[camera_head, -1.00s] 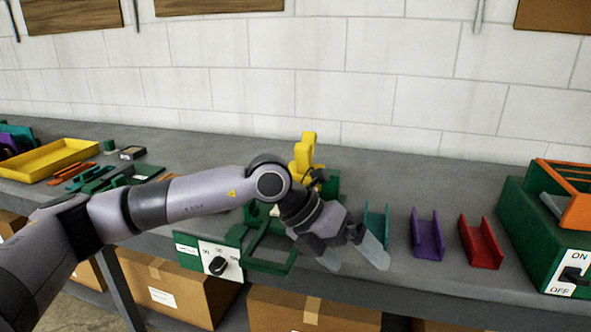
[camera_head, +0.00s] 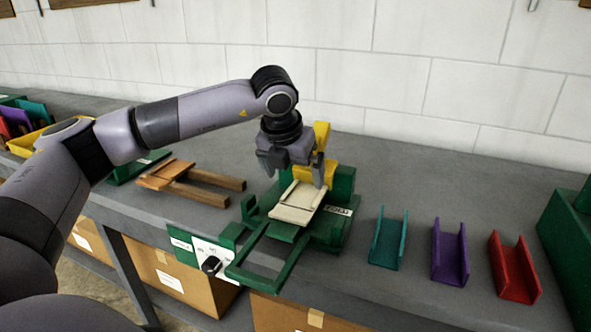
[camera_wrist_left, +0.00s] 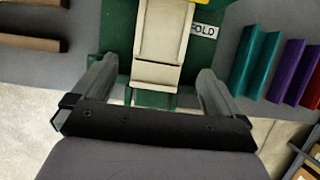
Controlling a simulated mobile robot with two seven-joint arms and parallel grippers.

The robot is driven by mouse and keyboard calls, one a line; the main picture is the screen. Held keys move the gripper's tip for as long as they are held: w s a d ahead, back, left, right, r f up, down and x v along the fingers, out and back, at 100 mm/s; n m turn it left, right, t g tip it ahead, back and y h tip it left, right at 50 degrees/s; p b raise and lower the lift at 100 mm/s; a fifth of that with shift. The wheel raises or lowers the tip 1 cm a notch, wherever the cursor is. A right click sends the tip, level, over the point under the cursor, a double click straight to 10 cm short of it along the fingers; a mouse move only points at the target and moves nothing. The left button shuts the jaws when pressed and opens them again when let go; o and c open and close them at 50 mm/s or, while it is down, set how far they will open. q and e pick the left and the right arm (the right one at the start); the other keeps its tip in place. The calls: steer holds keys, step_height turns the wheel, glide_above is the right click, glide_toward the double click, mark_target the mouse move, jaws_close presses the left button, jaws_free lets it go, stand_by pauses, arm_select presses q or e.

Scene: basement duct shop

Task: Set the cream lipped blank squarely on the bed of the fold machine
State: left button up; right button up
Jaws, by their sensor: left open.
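The cream lipped blank (camera_head: 297,205) lies on the bed of the green fold machine (camera_head: 284,258). It looks roughly in line with the bed; I cannot tell whether it is exactly square. In the left wrist view the blank (camera_wrist_left: 160,38) is upright in the picture, with a raised lip across its near end, and the machine (camera_wrist_left: 118,40) shows beside it. My left gripper (camera_head: 295,170) is open and empty above the blank's far part, in front of the yellow part of the machine. In the left wrist view its fingers (camera_wrist_left: 157,78) are spread apart. My right gripper is out of view.
Teal (camera_head: 388,240), purple (camera_head: 450,255) and red (camera_head: 514,268) channels stand on the bench right of the machine. A wooden two-pronged piece (camera_head: 190,183) lies to the left. A switch panel (camera_head: 205,250) is on the machine's front left. A green machine (camera_head: 570,255) stands far right.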

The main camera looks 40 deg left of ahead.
mark_target(301, 200)
arm_select(q)
steer(key=shift+p+x, duration=0.55)
steer(key=shift+x, duration=3.1)
steer(key=c, duration=0.8)
